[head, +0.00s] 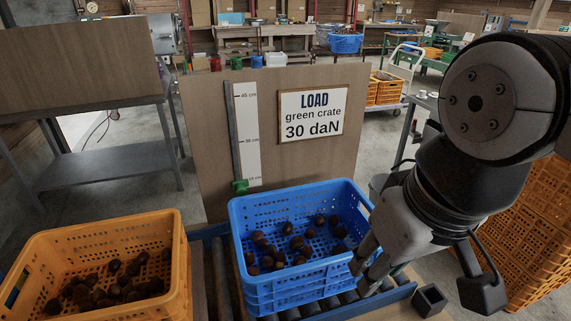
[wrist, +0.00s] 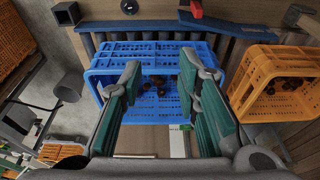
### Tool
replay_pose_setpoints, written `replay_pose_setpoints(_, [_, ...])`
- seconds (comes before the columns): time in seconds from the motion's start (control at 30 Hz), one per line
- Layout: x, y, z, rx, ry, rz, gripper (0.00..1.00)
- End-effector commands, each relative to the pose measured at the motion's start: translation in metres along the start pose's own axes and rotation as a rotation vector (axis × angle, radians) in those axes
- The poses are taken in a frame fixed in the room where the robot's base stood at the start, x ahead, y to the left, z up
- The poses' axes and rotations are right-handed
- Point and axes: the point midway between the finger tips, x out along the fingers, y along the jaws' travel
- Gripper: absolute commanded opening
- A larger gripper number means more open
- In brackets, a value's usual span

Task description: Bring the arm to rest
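My gripper (head: 362,268) hangs from my arm at the right of the head view, over the right end of the blue crate (head: 290,291). In the wrist view its two green-padded fingers (wrist: 160,62) stand wide apart with nothing between them. The blue crate (wrist: 104,82) lies beyond the fingertips, with several chestnuts (head: 297,242) on its floor. It rests on a roller conveyor (head: 223,285). I cannot tell how high the fingertips are above the crate rim.
An orange crate (head: 182,262) with chestnuts stands left of the blue one. A board with a load sign (head: 312,114) and a height scale (head: 246,135) rises behind. Stacked orange crates (head: 545,225) stand at the right. A small dark square tube (head: 430,300) lies near the conveyor.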

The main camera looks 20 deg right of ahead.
Motion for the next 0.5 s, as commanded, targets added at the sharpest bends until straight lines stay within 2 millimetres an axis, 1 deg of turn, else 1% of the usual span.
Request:
replay_pose_setpoints(0.07, [-0.001, 0.000, 0.000, 0.001, 0.001, 0.000, 0.30])
replay_pose_setpoints(0.13, [-0.007, 0.000, -0.001, 0.001, 0.009, 0.001, 0.30])
replay_pose_setpoints(0.33, [-0.046, 0.000, -0.010, -0.002, 0.075, 0.007, 0.30])
replay_pose_setpoints(0.4, [-0.056, 0.000, -0.013, -0.004, 0.094, 0.009, 0.30])
replay_pose_setpoints(0.5, [-0.063, 0.000, -0.016, -0.005, 0.112, 0.011, 0.30])
